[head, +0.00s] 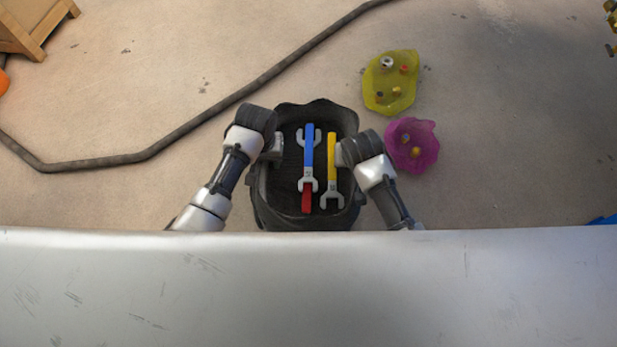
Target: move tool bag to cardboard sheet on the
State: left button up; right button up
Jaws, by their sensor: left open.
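The black tool bag (264,207) lies open on the floor in the middle of the head view. Inside it are a blue-handled wrench (309,150), a yellow-handled wrench (331,155) and a red handle (306,201). My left gripper (275,148) is open at the bag's left rim. My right gripper (341,152) is at the right rim, but its jaws are too small and hidden to read. I cannot tell whether either touches the bag. The bag's near edge is cut off by a pale surface. I see no cardboard sheet.
A yellow mesh bag (401,90) and a magenta one (424,144), both holding small parts, lie right of the tool bag. A dark hose (245,90) runs across the floor. A wooden crate (35,30) stands at top left. A pale scratched surface (300,290) fills the bottom.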

pick_arm(q)
grip_shut()
pick_arm(e)
grip_shut()
pick_arm(q)
jog(key=shift+r, duration=0.2)
pick_arm(e)
jog(key=shift+w+r, duration=0.1)
jog(key=shift+r, duration=0.15)
